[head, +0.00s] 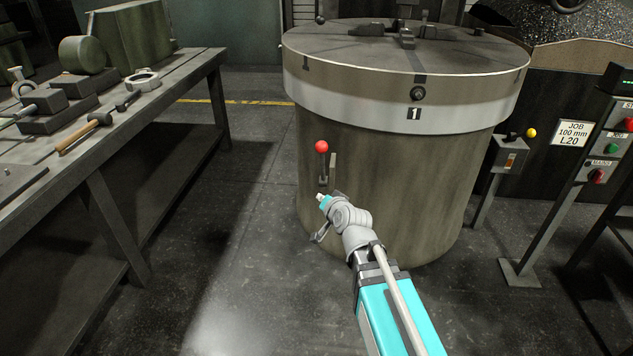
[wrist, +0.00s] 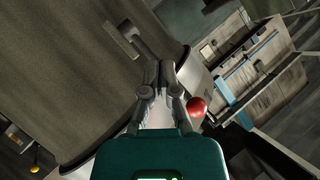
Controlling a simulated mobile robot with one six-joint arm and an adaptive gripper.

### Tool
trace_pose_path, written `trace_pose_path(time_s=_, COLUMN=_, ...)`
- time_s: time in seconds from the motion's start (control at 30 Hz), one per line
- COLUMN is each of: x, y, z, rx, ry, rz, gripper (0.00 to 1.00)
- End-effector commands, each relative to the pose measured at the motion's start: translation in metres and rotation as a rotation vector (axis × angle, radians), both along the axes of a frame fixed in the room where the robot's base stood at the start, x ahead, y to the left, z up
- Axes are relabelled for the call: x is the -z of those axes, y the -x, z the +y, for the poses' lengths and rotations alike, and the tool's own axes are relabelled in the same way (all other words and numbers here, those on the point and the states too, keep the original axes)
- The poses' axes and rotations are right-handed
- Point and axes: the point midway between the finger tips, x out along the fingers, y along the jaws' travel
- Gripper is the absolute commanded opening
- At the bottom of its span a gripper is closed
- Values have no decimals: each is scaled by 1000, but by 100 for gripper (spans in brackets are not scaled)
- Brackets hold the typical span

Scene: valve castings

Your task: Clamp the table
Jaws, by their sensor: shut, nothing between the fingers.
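The table (head: 400,58) is a large round drum with a pale band marked 1 and a slotted dark top. A lever with a red knob (head: 321,147) stands upright on its front side, beside a small pale plate (head: 333,162). The red knob also shows in the wrist view (wrist: 197,107), right of the fingers. My gripper (wrist: 158,72) is shut and empty. Its fingertips overlap a grey bar (wrist: 145,43) by the drum wall; I cannot tell whether they touch it. In the head view my arm's end is low in front of the drum, below the knob.
A workbench (head: 185,68) with a mallet (head: 85,132) and metal parts stands left. A post with a yellow-knobbed lever (head: 531,133), a job sign (head: 573,133) and a button panel (head: 605,145) stand right. Floor between bench and drum is clear.

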Motion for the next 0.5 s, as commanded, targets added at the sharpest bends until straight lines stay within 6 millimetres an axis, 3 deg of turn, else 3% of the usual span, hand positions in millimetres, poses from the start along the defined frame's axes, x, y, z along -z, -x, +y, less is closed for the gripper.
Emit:
trace_pose_path(time_s=0.03, x=8, y=-4, z=11, rx=15, ry=-52, rz=-45, gripper=0)
trace_pose_path(time_s=0.2, x=-1, y=-12, z=37, rx=86, ry=-243, rz=-191, gripper=0)
trace_pose_path(time_s=0.5, x=-8, y=-8, z=59, rx=238, ry=-581, rz=-415, gripper=0)
